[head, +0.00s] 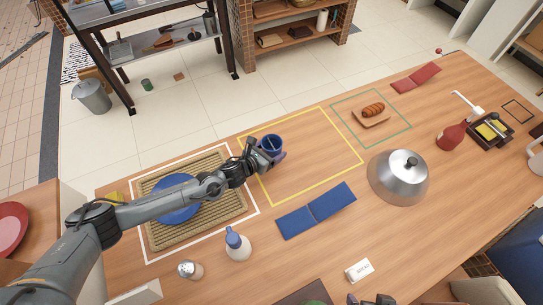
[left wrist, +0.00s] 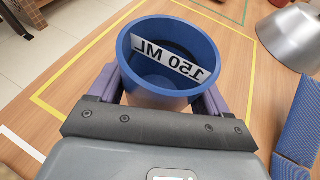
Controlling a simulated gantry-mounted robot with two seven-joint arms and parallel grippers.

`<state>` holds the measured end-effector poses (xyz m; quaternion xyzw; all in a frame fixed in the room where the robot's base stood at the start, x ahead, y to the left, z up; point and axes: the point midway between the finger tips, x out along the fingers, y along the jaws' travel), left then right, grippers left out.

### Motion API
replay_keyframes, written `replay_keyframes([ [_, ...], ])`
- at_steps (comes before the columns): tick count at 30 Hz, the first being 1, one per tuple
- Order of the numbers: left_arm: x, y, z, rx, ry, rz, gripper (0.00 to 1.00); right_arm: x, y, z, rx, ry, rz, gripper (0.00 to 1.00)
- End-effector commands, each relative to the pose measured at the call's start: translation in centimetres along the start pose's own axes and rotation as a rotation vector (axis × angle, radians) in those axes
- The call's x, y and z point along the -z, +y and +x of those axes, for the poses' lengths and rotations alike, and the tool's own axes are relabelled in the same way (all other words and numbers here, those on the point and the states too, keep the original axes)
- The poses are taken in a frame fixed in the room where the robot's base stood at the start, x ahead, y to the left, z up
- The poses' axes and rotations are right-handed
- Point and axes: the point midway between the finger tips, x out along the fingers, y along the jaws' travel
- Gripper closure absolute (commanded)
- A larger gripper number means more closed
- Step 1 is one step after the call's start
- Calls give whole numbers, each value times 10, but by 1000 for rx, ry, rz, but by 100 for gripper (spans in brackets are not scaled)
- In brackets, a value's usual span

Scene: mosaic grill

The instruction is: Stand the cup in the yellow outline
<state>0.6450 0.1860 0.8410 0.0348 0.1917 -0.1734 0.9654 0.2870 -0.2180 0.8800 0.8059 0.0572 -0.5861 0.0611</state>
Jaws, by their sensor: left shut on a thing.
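The blue cup (head: 271,143) is held by my left gripper (head: 266,155). In the left wrist view the cup (left wrist: 150,93) sits between the two purple-grey fingers, its open mouth facing the camera, with a white "ML" label showing mirrored inside. The yellow outline (head: 343,135) is a taped square on the wooden counter. In the head view the cup overlaps the left part of that square; whether its base touches the counter is hidden. A yellow line (left wrist: 85,68) runs behind the cup in the left wrist view. Small dark tips at the head view's bottom edge may be my right gripper (head: 370,300).
A blue plate (head: 172,197) on a woven mat (head: 212,219) lies left, under my left arm. A folded blue cloth (head: 316,209) and a metal dome (head: 398,180) stand nearer and right. A board with bread (head: 372,113) lies in a green outline (head: 402,126). The square's middle is clear.

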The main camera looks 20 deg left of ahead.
Motion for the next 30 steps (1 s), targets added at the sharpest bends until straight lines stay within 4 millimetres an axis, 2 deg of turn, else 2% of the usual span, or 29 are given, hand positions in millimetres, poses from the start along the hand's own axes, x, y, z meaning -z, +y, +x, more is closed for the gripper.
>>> replay_keyframes([
  [11,34,0,15,0,0,-1,58,-3,1,8,-5,-1,-6,0],
  [26,41,0,18,0,-2,0,58,-4,0,12,-2,-1,-3,0],
  [27,40,0,17,0,0,0,16,-4,0,11,-2,-1,-2,0],
  [30,40,0,17,0,0,0,1,-4,0,11,0,-1,0,0],
])
